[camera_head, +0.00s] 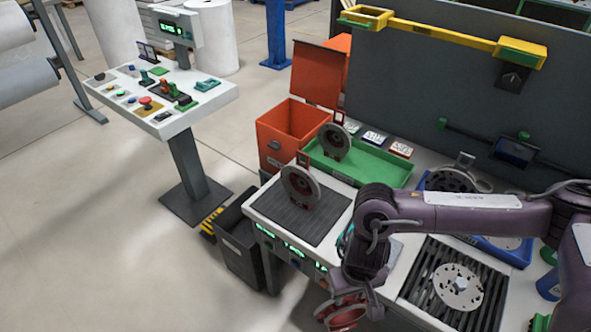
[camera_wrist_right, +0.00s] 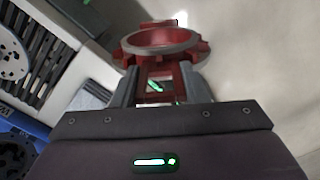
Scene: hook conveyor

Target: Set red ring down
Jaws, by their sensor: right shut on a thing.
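The red ring (camera_head: 343,312) is at the lower edge of the head view, partly hidden by my right arm. In the right wrist view the red ring (camera_wrist_right: 190,50) is an upright-sided red collar with a grey rim and lugs. My right gripper (camera_wrist_right: 160,88) is shut on it, with a grey finger on each side of its red bracket. The ring is in front of the bench edge, with pale floor behind it in the wrist view. My left gripper is not in view.
A dark ribbed mat (camera_head: 278,221) bears a grey ring on a red foot (camera_head: 300,187). A green tray (camera_head: 385,170) holds another dark ring (camera_head: 335,142). A slatted grate (camera_head: 422,290) with a perforated disc lies right. An orange bin (camera_head: 285,135) and black bin (camera_head: 240,250) stand left.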

